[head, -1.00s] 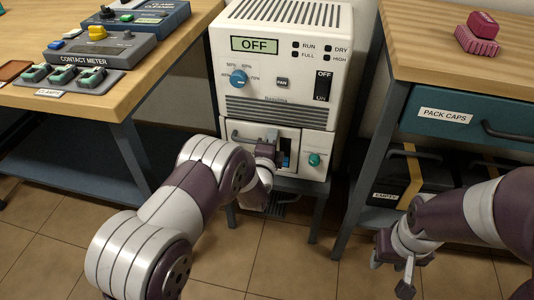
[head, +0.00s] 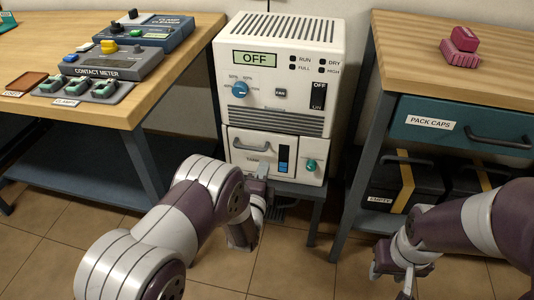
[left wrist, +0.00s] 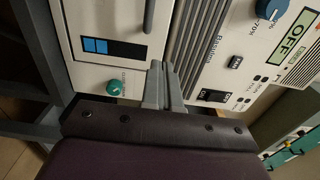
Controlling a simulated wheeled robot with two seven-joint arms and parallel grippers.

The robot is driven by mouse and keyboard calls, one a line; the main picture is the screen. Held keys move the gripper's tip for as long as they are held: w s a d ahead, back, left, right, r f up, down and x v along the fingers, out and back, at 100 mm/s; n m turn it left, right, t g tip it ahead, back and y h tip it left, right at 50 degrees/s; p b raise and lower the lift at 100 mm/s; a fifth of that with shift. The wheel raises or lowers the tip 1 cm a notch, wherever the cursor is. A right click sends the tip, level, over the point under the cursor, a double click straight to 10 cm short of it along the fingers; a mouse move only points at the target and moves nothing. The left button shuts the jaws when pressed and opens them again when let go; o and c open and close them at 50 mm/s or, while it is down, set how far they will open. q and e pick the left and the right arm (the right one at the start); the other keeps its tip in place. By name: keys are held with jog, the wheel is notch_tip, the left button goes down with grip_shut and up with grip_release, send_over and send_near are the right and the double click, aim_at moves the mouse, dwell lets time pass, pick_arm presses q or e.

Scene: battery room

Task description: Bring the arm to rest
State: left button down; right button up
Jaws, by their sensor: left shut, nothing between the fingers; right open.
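My left arm reaches in from the lower left in the head view. Its gripper (head: 262,172) is shut and empty, low in front of the white dehumidifier (head: 285,75). In the left wrist view the two grey fingers (left wrist: 162,86) lie together with nothing between them, in front of the dehumidifier's face. Whether they touch it I cannot tell. My right gripper (head: 393,277) hangs open and empty over the floor at the lower right.
The dehumidifier's display reads OFF; its lower tank front (head: 250,156) looks closed. A bench (head: 150,112) with meters and clamps stands left. A workbench (head: 400,65) with a PACK CAPS drawer (head: 465,130) stands right.

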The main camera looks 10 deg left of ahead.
pick_arm(q)
jog(key=s+f+n+g, duration=1)
jog(key=s+g, duration=0.1)
jog(key=s, duration=0.2)
jog(key=s+a+r+n+g, duration=0.3)
jog(key=s+r+n+g, duration=0.1)
jog(key=s+r, duration=0.25)
jog(key=s+a+r+n+g, duration=0.25)
jog(key=s+r+n, duration=0.2)
jog(key=s, duration=0.35)
notch_tip(320, 180, up, 42)
jog(key=w+p, duration=0.1)
jog(key=p, duration=3.7)
jog(key=shift+w+a+t+y+p, duration=0.3)
jog(key=shift+a+t+p, duration=0.05)
jog(key=shift+a+t, duration=0.1)
